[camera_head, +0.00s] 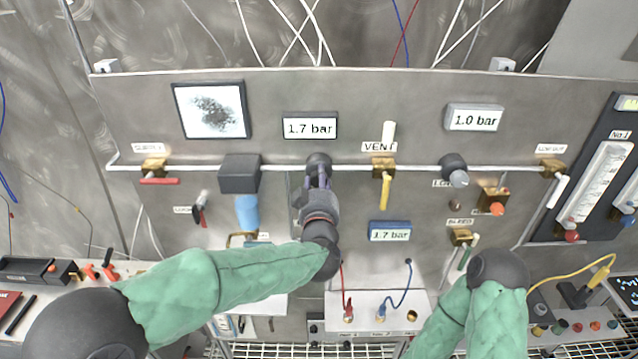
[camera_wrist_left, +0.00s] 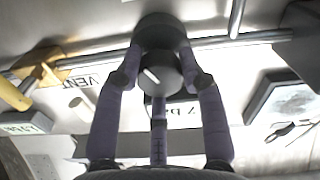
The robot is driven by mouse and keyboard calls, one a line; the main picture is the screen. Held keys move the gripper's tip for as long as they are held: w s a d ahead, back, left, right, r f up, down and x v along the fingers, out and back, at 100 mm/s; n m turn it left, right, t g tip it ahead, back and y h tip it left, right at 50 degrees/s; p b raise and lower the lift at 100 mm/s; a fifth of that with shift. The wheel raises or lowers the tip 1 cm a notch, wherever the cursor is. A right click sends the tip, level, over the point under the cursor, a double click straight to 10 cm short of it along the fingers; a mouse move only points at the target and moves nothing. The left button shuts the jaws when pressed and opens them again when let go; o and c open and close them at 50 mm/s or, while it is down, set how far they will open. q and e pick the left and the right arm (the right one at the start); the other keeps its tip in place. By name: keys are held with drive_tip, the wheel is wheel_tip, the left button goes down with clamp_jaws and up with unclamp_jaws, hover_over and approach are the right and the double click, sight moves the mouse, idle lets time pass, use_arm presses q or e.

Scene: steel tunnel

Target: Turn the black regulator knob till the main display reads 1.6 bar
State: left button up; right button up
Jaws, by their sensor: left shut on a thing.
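The black regulator knob (camera_head: 318,159) sits on the pipe at the middle of the steel panel. It shows in the left wrist view (camera_wrist_left: 160,70) as a dark round knob with a white mark on its face. My left gripper (camera_head: 319,178) is shut on it, with a purple finger on each side (camera_wrist_left: 160,82). The display (camera_head: 310,128) straight above the knob reads 1.7 bar. A blue-framed display (camera_head: 390,231) lower down also reads 1.7 bar. A display (camera_head: 474,118) at upper right reads 1.0 bar. My right arm is at lower right; its gripper is not visible.
A yellow-handled VENT valve (camera_head: 384,190) is right of the knob. A grey block with a blue bowl (camera_head: 247,212) is left of it. Another dark knob (camera_head: 453,166) sits farther right on the pipe. Red and blue leads run to a white box (camera_head: 375,310) below.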

use_arm(q)
drive_tip(key=shift+f, duration=0.15)
drive_tip(key=shift+n, duration=0.3)
use_arm(e)
drive_tip(key=shift+f, duration=0.25)
use_arm(q)
drive_tip(key=o, duration=1.2)
drive_tip(key=shift+c, duration=0.2)
drive_tip(key=s, duration=1.2)
